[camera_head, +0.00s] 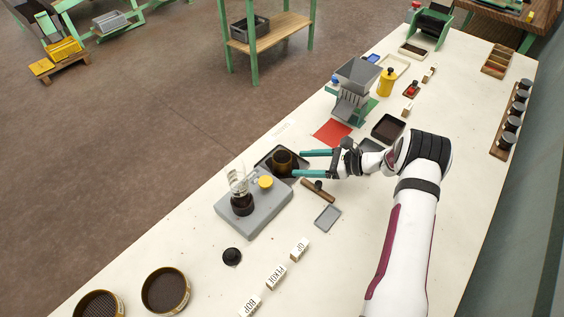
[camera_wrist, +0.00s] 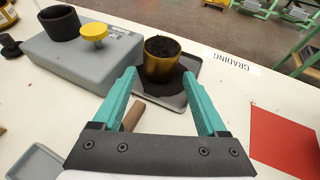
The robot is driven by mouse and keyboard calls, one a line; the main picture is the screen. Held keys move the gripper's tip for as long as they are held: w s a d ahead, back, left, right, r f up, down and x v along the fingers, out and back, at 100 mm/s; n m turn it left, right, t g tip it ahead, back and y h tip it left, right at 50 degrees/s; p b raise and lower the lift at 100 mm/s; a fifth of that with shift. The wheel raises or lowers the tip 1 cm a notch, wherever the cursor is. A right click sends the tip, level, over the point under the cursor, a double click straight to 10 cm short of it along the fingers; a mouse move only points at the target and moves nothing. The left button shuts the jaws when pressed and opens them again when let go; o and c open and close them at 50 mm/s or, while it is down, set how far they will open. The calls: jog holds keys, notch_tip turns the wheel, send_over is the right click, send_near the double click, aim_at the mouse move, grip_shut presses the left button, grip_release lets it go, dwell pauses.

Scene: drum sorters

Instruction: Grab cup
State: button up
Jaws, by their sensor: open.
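The cup (camera_head: 282,161) is a small brass-coloured round cup filled with dark material. It stands upright on a dark tray (camera_head: 264,163) in the head view. It also shows in the wrist view as the cup (camera_wrist: 161,58), on a dark round patch on the tray (camera_wrist: 180,98). My gripper (camera_head: 300,163) has teal fingers, spread open and pointing at the cup. In the wrist view my gripper (camera_wrist: 160,82) has one fingertip to each side of the cup's near side. I cannot tell whether a finger touches it.
A grey device (camera_head: 262,212) with a yellow knob and glass vessel stands beside the tray. A wooden-handled tool (camera_head: 318,190) and small grey tray (camera_head: 327,216) lie nearby. A red sheet (camera_head: 332,132) lies beyond. Labelled blocks (camera_head: 275,276) and round sieves (camera_head: 165,290) sit nearer.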

aim_at(274, 156)
jog(key=x, duration=0.7)
jog(key=shift+a+f, duration=0.1)
jog(key=shift+f, duration=0.25)
jog(key=c, duration=1.1)
jog(key=shift+r, duration=0.2)
jog(key=shift+r, duration=1.8)
jog(key=shift+d+r, duration=0.2)
jog(key=shift+d, duration=0.05)
jog(key=shift+a+r+v, duration=0.15)
jog(key=shift+r+v, duration=0.15)
jog(key=shift+v, duration=1.8)
jog(key=shift+a+r+v, duration=0.15)
jog(key=shift+r+v, duration=0.2)
jog(key=shift+v, duration=1.8)
jog(key=shift+a+r+v, duration=0.15)
jog(key=shift+r+v, duration=0.15)
jog(key=shift+v, duration=1.8)
